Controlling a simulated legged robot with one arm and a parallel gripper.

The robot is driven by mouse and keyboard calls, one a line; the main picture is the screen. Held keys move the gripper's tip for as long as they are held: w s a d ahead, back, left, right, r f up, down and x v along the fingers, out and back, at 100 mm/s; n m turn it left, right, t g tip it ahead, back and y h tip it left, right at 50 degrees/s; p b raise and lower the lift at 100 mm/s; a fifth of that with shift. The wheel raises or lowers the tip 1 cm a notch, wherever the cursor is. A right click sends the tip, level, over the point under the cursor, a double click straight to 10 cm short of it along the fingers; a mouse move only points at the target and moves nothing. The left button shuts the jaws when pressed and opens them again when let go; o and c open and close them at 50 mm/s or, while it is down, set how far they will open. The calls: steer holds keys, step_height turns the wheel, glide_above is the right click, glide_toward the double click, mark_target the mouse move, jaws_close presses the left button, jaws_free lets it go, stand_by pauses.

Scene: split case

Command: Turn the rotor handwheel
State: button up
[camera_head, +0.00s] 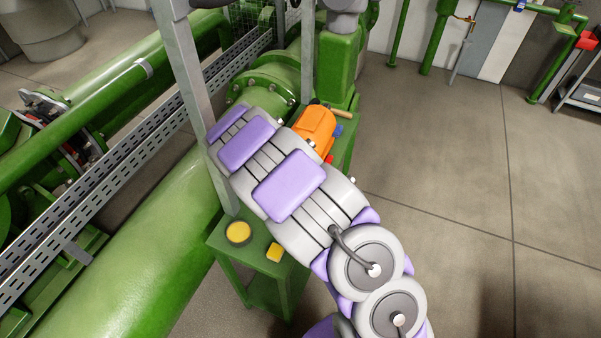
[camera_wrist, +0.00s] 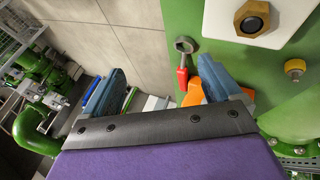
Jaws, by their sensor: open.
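I cannot make out the rotor handwheel in either view. In the head view my arm reaches up and left across the green pump pipework (camera_head: 275,80) and hides part of it. My gripper (camera_wrist: 160,70) shows in the wrist view as two blue-grey fingers spread wide apart, with nothing held between them. Its right finger is close to a green surface (camera_wrist: 182,18). A red-handled tool with a grey ring head (camera_wrist: 183,76) and an orange object (camera_wrist: 193,94) show near that finger.
A green stand (camera_head: 262,290) carries a yellow disc (camera_head: 238,233) and a yellow block (camera_head: 274,253). An orange tool (camera_head: 315,127) lies beyond my arm. A grey metal post (camera_head: 192,85) and a perforated tray (camera_head: 95,180) stand to the left.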

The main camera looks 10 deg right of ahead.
steer(key=shift+s+d, duration=0.2)
steer(key=shift+s, duration=0.35)
steer(key=shift+s+d, duration=0.15)
steer(key=shift+s, duration=0.35)
steer(key=w+d+f+m+t+y+p, duration=0.1)
steer(key=d+f+t+y, duration=0.25)
steer(key=d, duration=0.25)
steer(key=w+d+f+t+y+p, duration=0.1)
steer(key=w+d+f+t+y, duration=0.1)
steer(key=d+f+y, duration=0.3)
steer(key=a+r+m+t+y, duration=0.3)
steer(key=r+t+y, duration=0.25)
steer(key=r, duration=0.45)
steer(key=b+x, duration=0.3)
steer(key=x, duration=1.3)
steer(key=shift+w+a+f, duration=0.15)
steer(key=shift+w+f, duration=0.1)
steer(key=shift+f, duration=0.05)
